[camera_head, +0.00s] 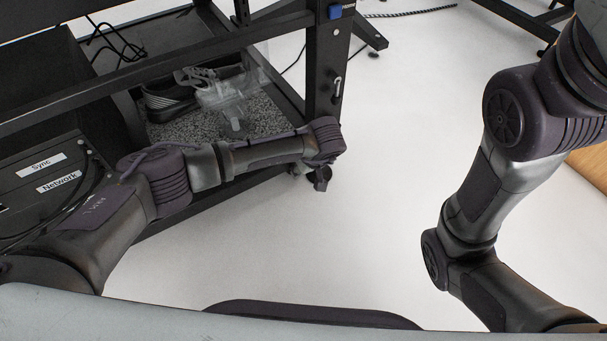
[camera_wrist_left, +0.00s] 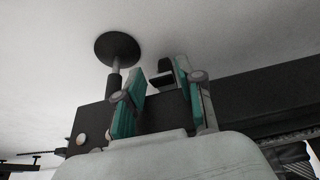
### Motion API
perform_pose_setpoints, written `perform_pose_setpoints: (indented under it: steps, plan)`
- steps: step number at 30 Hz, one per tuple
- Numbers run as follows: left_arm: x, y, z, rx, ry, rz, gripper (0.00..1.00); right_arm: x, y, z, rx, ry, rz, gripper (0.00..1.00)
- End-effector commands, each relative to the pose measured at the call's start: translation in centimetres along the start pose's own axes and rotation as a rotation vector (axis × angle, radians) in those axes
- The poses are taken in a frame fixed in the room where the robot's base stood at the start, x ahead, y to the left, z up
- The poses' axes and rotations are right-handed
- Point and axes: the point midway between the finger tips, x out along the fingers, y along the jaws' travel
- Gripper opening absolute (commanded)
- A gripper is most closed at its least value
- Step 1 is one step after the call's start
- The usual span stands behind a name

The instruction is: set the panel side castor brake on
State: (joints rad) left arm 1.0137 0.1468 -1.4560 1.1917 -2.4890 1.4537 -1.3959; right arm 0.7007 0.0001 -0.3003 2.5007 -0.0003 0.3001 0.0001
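In the head view my left arm reaches to the foot of the black frame's corner post (camera_head: 326,75). Its gripper is hidden there behind the wrist. A small black castor part (camera_head: 322,180) shows just below the wrist. In the left wrist view my left gripper (camera_wrist_left: 158,92) has its two teal-padded fingers apart. A small black bracket-like part (camera_wrist_left: 163,76) shows in the gap between the fingertips; it may be the castor's brake, and I cannot tell whether a finger touches it. My right arm shows at the right of the head view, but its gripper is not visible.
A round black foot on a metal stem (camera_wrist_left: 117,48) stands close beside the left finger. Frame bars and a shelf with a shoe (camera_head: 168,100) lie left of the post. A box labelled Sync and Network (camera_head: 30,185) is further left. The white floor (camera_head: 390,190) is clear.

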Motion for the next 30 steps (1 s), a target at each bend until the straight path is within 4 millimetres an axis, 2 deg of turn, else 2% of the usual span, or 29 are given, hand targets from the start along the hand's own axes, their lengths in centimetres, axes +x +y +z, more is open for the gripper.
perform_pose_setpoints:
  steps: [11, 15, 18, 30]
  plan:
    - [0.45, 0.03, 0.00, 0.000, -0.001, 0.001, 0.36, -0.28, -0.07, -0.11, 0.000, 0.000, -0.001, 0.38]
    - [0.45, 0.02, 0.01, 0.000, -0.001, 0.001, 0.12, -0.28, -0.07, -0.11, 0.000, 0.000, -0.001, 0.38]
    - [0.45, 0.02, 0.01, 0.000, -0.001, 0.001, 0.00, -0.29, -0.07, -0.10, 0.000, 0.000, -0.001, 0.38]
    - [0.85, 0.02, 0.44, 0.004, 0.082, 0.001, 0.00, -0.21, -0.04, -0.05, 0.000, -0.001, 0.000, 0.38]
